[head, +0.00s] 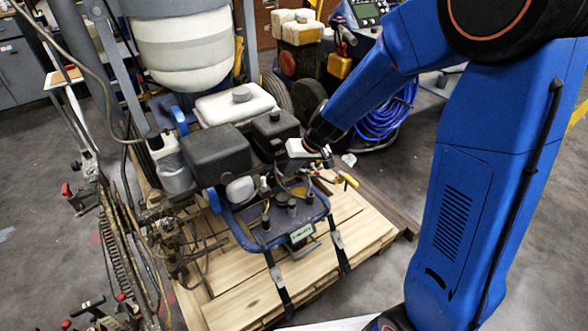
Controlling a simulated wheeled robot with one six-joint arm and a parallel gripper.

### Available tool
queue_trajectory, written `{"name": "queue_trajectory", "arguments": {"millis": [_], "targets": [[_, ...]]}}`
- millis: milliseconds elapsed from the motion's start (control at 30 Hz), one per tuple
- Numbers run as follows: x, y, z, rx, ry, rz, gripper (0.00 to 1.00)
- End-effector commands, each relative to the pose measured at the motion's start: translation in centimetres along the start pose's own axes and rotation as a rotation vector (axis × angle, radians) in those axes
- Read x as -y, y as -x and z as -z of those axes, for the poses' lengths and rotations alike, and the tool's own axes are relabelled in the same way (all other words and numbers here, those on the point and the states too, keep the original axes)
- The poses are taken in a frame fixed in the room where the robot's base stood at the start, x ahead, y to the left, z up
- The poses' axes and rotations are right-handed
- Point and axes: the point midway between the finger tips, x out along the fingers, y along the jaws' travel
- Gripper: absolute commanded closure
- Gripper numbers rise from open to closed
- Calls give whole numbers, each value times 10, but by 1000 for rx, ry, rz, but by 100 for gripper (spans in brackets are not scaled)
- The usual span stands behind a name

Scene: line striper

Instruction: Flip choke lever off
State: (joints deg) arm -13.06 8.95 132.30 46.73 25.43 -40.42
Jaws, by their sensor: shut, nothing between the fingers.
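The line striper's engine (217,153) stands on a blue-framed carriage on a wooden pallet, with a dark grey cover and a white tank (235,103) behind it. The choke lever is too small or hidden to make out. My blue arm reaches in from the right. My gripper (297,150) is at the right side of the engine, close beside its black housing (275,128). It is shut and empty. Its fingertips are hard to see, and I cannot tell whether they touch anything.
The wooden pallet (240,296) carries the machine, with black straps across its front. Hoses and metal rods crowd the left side. A blue hose coil (388,115) and other equipment stand behind. Grey floor (385,200) is open right of the pallet.

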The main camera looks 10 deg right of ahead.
Motion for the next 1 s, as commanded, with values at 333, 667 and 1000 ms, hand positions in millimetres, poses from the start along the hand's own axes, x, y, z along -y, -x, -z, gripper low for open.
{"name": "queue_trajectory", "arguments": {"millis": [333, 667, 1000], "targets": [[8, -1, -4, -36, -99, -38, 100], [12, -2, -7, -34, -98, -38, 100], [17, -3, -8, -33, -97, -37, 100]]}}
